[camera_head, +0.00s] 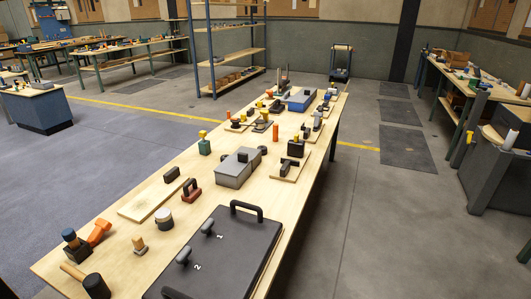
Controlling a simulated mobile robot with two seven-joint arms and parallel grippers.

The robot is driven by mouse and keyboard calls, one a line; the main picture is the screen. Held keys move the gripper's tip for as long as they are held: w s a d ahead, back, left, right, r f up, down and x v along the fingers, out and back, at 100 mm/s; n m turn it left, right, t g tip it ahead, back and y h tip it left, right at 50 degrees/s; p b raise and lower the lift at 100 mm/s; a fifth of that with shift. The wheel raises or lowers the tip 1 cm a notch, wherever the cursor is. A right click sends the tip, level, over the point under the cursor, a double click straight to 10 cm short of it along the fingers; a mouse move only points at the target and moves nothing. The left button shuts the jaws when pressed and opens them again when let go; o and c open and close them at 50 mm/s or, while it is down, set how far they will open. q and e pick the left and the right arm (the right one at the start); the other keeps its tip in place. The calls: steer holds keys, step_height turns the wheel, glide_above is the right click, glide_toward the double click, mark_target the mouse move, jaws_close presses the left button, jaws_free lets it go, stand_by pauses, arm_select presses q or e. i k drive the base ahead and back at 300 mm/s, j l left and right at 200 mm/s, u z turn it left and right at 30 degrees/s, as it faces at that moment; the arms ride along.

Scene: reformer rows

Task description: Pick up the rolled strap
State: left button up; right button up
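No thing on the long wooden table is clearly a rolled strap at this size. A short round piece (163,219), dark with a pale top, stands on the near left half and could be a roll, but I cannot tell. An orange upright cylinder (276,132) stands farther back. Neither of my grippers shows in the head view.
The wooden table (120,262) runs away from me. A black board with handles (218,252) covers its near right part. A mallet (93,283), a grey box (238,168) and several small blocks stand around. Floor (370,225) is clear to the right.

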mark_target(264, 148)
steer(key=i+l+u, duration=0.15)
steer(key=l, duration=0.3)
steer(key=l+u, duration=0.15)
steer(key=l, duration=0.3)
steer(key=i+l+u, duration=0.2)
steer(key=l, duration=0.35)
steer(key=i+l+u, duration=0.15)
steer(key=l, duration=0.15)
steer(key=i+l+u, duration=0.1)
steer(key=i+l, duration=0.15)
steer(key=i+l+u, duration=0.15)
steer(key=l, duration=0.25)
steer(key=i+l+u, duration=0.1)
steer(key=i+l, duration=0.15)
steer(key=i+l+u, duration=0.1)
steer(key=l, duration=0.35)
steer(key=i+l+u, duration=0.1)
steer(key=i+l, duration=0.35)
steer(key=l, duration=0.15)
steer(key=i+l, duration=0.15)
steer(key=l, duration=0.15)
steer(key=i+l+u, duration=0.1)
steer(key=i+l, duration=0.05)
steer(key=l, duration=0.1)
